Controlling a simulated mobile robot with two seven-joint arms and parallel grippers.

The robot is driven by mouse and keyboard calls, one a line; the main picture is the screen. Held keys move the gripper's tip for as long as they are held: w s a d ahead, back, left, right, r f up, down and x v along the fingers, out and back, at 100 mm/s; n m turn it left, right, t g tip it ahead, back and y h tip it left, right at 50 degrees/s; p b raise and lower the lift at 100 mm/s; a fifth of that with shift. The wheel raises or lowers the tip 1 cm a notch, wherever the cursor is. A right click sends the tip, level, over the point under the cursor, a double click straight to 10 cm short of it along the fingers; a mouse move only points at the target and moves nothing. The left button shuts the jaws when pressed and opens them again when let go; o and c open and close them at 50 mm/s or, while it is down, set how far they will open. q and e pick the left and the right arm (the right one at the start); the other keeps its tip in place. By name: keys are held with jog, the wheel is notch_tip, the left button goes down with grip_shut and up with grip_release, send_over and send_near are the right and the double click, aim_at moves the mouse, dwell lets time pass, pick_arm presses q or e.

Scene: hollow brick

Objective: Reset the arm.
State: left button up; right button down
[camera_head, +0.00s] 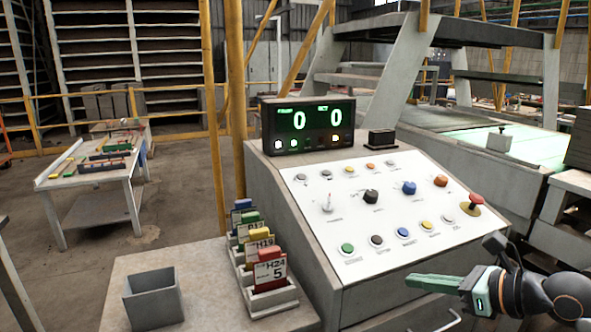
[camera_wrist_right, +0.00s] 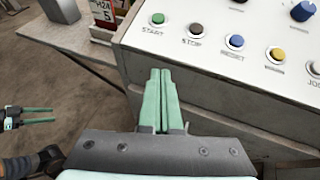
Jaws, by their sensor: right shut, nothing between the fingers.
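My right gripper (camera_head: 408,281) comes in from the right, its green fingers shut together with nothing between them. It is in front of the control console's lower right face, below the button panel (camera_head: 385,215). In the right wrist view its fingers (camera_wrist_right: 160,72) lie side by side, pointing towards the console's front edge below the green START button (camera_wrist_right: 158,19). My left gripper (camera_wrist_right: 50,116) shows at the left of the right wrist view, its two green fingers apart and empty. It is not in the head view.
The console carries a display (camera_head: 308,125) reading 0 and 0 and a red mushroom button (camera_head: 476,198). Left of it are tagged card holders (camera_head: 268,272) and an empty grey bin (camera_head: 153,298) on a side table.

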jog(key=s+a+f+m+t+y, duration=0.2)
jog(key=s+a+f+m+y, duration=0.15)
jog(key=a+m+y, duration=0.4)
jog(key=s+d+f+m+t+h+p, duration=0.1)
jog(key=s+d+f+m+h, duration=0.2)
jog(key=f+m, duration=0.5)
jog(key=s+f+m+t+h, duration=0.1)
jog(key=s+f+m+h, duration=0.1)
jog(key=f+m+h, duration=0.6)
jog(key=s+d+f+m+t+h+p, duration=0.1)
jog(key=s+d+f+m+h, duration=0.2)
jog(key=m, duration=0.9)
pick_arm(q)
notch_tip(320, 180, up, 3)
jog(key=shift+f, duration=0.2)
pick_arm(e)
jog(key=s+a+f+m+g, duration=0.4)
jog(key=s+f+m+g, duration=0.1)
jog(key=s+f, duration=0.7)
jog(key=shift+s+f+m+g, duration=0.25)
jog(key=shift+f+m+g, duration=0.1)
jog(key=shift+m, duration=0.4)
